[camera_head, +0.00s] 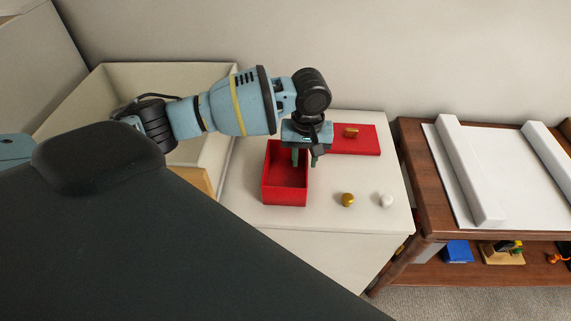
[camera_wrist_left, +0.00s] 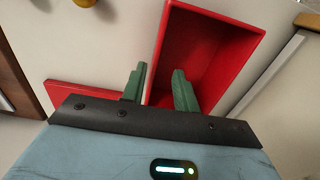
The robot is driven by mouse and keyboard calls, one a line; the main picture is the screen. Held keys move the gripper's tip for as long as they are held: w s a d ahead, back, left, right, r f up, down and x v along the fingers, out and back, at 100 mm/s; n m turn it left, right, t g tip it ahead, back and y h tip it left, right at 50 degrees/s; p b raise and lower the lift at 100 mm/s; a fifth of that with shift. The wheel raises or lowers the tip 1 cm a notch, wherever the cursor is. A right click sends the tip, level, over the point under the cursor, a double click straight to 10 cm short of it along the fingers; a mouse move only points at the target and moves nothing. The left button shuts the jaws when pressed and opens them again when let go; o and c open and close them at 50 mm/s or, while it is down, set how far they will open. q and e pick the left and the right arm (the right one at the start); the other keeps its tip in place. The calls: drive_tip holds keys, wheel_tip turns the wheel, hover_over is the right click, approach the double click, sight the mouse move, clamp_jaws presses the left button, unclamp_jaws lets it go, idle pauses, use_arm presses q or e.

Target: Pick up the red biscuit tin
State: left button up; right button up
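The red biscuit tin (camera_head: 285,194) stands open, with an empty-looking inside, on the white cabinet top. It also shows in the left wrist view (camera_wrist_left: 205,45). Its red lid (camera_head: 362,143), with a small gold handle (camera_head: 351,132), lies flat beside it at the back right; part of the lid shows in the left wrist view (camera_wrist_left: 85,90). My left gripper (camera_head: 304,160) points down at the tin's right wall. In the left wrist view its open fingers (camera_wrist_left: 159,70) straddle that wall, one inside and one outside, with gaps visible. My right gripper is not in view.
A gold round object (camera_head: 348,200) and a white one (camera_head: 386,201) sit right of the tin. A large cream bin (camera_head: 212,140) stands left, under my arm. A brown wooden table (camera_head: 425,200) with white padded sides stands right, with small items on its lower shelf.

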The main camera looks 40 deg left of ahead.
sight(286, 171)
use_arm(q)
drive_tip(key=shift+w+d+f+b, duration=0.1)
drive_tip(key=shift+w+f+b, duration=0.05)
drive_tip(key=shift+f, duration=1)
drive_tip(key=shift+w+d+f+b, duration=0.1)
drive_tip(key=shift+f+b, duration=0.05)
drive_tip(key=shift+f, duration=0.95)
drive_tip(key=shift+w+f+b, duration=0.15)
drive_tip(key=shift+f, duration=1)
drive_tip(key=shift+c, duration=0.3)
clamp_jaws()
drive_tip(key=shift+r, duration=0.1)
